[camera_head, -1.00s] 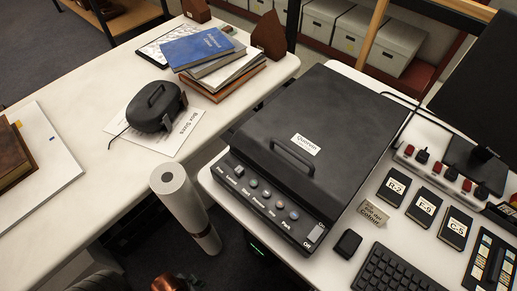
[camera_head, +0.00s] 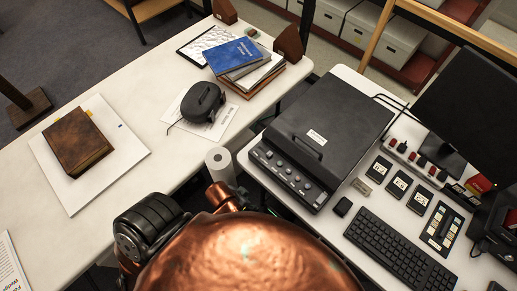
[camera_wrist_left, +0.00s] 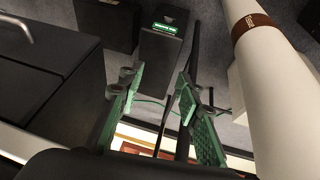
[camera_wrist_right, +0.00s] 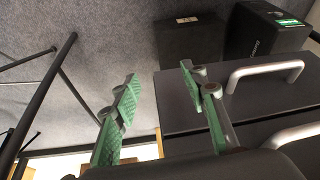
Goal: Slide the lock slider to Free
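The dark flat scanner (camera_head: 335,115) stands on the right-hand table with its lid down. Its sloped front panel (camera_head: 285,175) bears a row of round knobs. A small pale slider (camera_head: 321,198) sits at the panel's right end; I cannot read its label now or tell whether it is the lock slider. My left gripper (camera_wrist_left: 158,85) is open and empty in the left wrist view, near a white roll and dark cabinets. My right gripper (camera_wrist_right: 158,78) is open and empty in the right wrist view, before dark drawers. Neither gripper's fingers show clearly in the head view.
The white roll (camera_head: 219,163) stands between the two tables. A keyboard (camera_head: 400,248), a black mouse (camera_head: 342,207) and labelled dark cards (camera_head: 399,184) lie right of the scanner. The left table holds a brown book (camera_head: 77,142), a black case (camera_head: 203,102) and stacked books (camera_head: 240,58).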

